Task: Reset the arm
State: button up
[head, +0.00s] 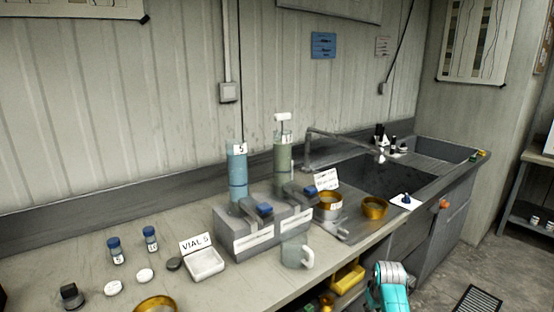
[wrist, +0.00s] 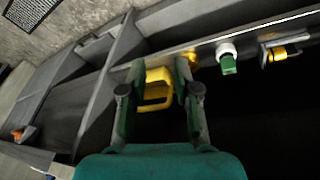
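My arm (head: 388,285) shows at the bottom of the head view, in front of the bench; the gripper itself is not visible there. In the wrist view my gripper (wrist: 159,68) is open, with its two dark green fingers apart. A yellow bin-like thing (wrist: 157,76) appears between the fingertips. I cannot tell whether it touches them, but the fingers do not look shut on it. A yellow bin (head: 347,278) also shows below the bench top in the head view, left of my arm.
The bench holds a grey rack (head: 262,228) with two tall cylinders, a clear mug (head: 296,252) near the front edge, brass rings (head: 374,207) and a sink (head: 385,178). Open floor (head: 510,268) lies to the right.

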jog(key=s+a+f+t, duration=0.1)
jog(key=s+a+f, duration=0.1)
jog(key=s+f, duration=0.5)
jog(key=s+a+f+t, duration=0.1)
jog(key=s+a+f, duration=0.2)
jog(key=s+f, duration=0.35)
jog(key=s+a+f+m+t, duration=0.1)
jog(key=s+a+f+t, duration=0.1)
jog(key=s, duration=0.7)
jog(key=s+a+f+t, duration=0.1)
jog(key=s+a+f, duration=0.1)
jog(key=s, duration=0.7)
jog(key=s+a+r+t, duration=0.1)
jog(key=s+r+t, duration=0.1)
jog(key=s+r, duration=0.5)
jog(key=s+a+r+t, duration=0.1)
jog(key=s+a+r, duration=0.15)
jog(key=s, duration=0.85)
jog(key=s+r+t, duration=0.1)
jog(key=s+r, duration=0.5)
jog(key=r, duration=0.3)
jog(key=s+r+m+t, duration=0.1)
jog(key=s+r+t, duration=0.1)
jog(key=s+r, duration=0.4)
notch_tip(320, 180, up, 4)
jog(key=shift+s+r+y, duration=0.25)
jog(key=shift+s+y, duration=0.1)
jog(key=shift+y, duration=0.05)
jog(key=shift+a, duration=0.1)
